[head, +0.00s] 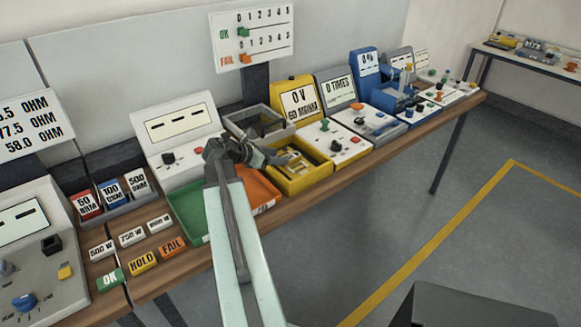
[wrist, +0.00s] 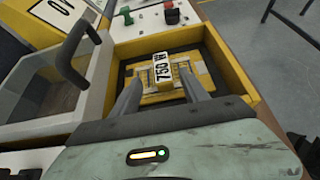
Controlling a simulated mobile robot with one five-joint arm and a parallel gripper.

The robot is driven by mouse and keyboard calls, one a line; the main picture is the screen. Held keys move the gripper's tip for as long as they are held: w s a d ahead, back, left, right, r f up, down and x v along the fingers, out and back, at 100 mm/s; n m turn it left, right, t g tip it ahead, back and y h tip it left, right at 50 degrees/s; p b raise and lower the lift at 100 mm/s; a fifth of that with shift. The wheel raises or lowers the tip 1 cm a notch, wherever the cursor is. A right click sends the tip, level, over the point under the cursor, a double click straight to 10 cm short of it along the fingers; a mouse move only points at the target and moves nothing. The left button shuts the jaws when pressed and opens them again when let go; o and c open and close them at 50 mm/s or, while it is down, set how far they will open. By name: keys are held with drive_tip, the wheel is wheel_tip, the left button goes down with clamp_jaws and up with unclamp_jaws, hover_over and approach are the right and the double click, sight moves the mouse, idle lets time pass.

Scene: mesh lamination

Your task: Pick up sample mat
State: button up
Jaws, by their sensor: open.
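A flat yellow piece with a pale grid-like middle, seemingly the sample mat (wrist: 185,74), lies in the dark bed of the yellow tray (wrist: 236,60). A white tag (wrist: 162,68) with black characters stands on or just above it; which one I cannot tell. My gripper (wrist: 160,76) is open above the tray, its two grey fingers apart with the tag and part of the mat between them. Whether they touch the mat I cannot tell. In the head view my gripper (head: 287,160) reaches over the left part of the yellow tray (head: 317,180); the mat is small there.
A clear-lidded box with a dark handle (wrist: 75,50) stands close on the left of the tray. Green (head: 188,213) and orange (head: 262,192) trays lie at the bench's front. A white panel with a green knob (head: 324,125) adjoins the yellow tray. The floor (head: 400,225) in front is partly clear.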

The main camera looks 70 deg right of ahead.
sight(290, 157)
drive_tip(key=b+x, duration=0.2)
drive_tip(key=x, duration=0.3)
drive_tip(key=shift+s+d, duration=0.15)
drive_tip(key=shift+s, duration=0.05)
drive_tip(key=shift+c, duration=0.3)
clamp_jaws()
